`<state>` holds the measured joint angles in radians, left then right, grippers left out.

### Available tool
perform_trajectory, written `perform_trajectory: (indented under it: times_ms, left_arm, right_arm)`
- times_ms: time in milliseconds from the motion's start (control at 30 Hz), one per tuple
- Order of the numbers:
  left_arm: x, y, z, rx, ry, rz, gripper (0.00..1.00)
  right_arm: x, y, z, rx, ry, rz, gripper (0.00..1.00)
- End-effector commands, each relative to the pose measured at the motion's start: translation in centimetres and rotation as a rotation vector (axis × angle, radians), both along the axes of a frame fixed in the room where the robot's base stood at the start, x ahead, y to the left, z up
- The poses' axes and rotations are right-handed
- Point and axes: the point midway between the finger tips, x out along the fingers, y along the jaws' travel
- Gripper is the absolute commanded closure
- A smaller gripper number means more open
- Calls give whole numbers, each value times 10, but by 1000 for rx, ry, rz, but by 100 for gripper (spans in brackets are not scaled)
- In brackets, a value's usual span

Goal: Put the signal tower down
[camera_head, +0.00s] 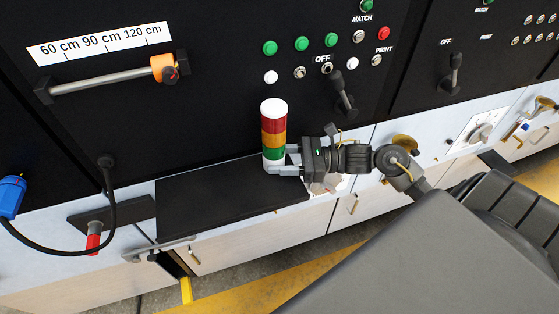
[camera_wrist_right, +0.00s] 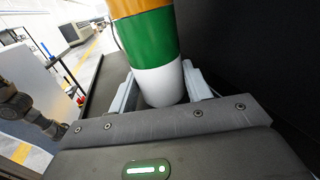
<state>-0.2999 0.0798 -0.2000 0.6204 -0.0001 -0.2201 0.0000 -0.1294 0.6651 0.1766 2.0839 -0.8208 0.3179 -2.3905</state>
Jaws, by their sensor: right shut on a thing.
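The signal tower (camera_head: 273,132) is a cylinder with a white cap, red, orange and green bands and a white base. It is upright over the right part of the black shelf (camera_head: 205,205) on the machine front. My right gripper (camera_head: 275,168) comes from the right and is shut on the white base. In the right wrist view the tower's green band (camera_wrist_right: 151,38) and white base show between the two fingers (camera_wrist_right: 160,90). I cannot tell whether the base touches the shelf. My left gripper is not in view.
A black panel with buttons and a lever (camera_head: 343,92) rises behind the tower. A slider with an orange knob (camera_head: 163,68) is at the upper left. A black cable (camera_head: 112,205) and red plug (camera_head: 93,238) are left of the shelf. The shelf's left part is clear.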

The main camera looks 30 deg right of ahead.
Motion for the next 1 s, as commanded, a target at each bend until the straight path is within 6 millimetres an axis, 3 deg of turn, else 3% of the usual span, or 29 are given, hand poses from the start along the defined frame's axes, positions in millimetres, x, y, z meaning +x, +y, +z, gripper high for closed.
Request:
perform_trajectory:
  times_ms: [33, 100, 333, 467, 667, 700, 1000]
  left_arm:
    - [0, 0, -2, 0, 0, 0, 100]
    - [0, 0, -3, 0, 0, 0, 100]
    - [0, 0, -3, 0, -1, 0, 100]
    - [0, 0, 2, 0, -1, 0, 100]
    - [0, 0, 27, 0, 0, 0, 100]
    - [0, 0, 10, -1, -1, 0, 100]
    - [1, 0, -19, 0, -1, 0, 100]
  right_arm:
    - [-5, 3, -17, -15, 33, 10, 50]
    - [-5, 3, -18, -16, 33, 9, 42]
    - [-5, 3, -18, -14, 34, 9, 42]
    - [-5, 3, -14, -14, 34, 8, 42]
    - [-6, 3, 1, -12, 35, 8, 42]
    - [-11, -7, -11, -17, 34, 7, 42]
    - [-45, -65, -6, -13, 27, 5, 42]
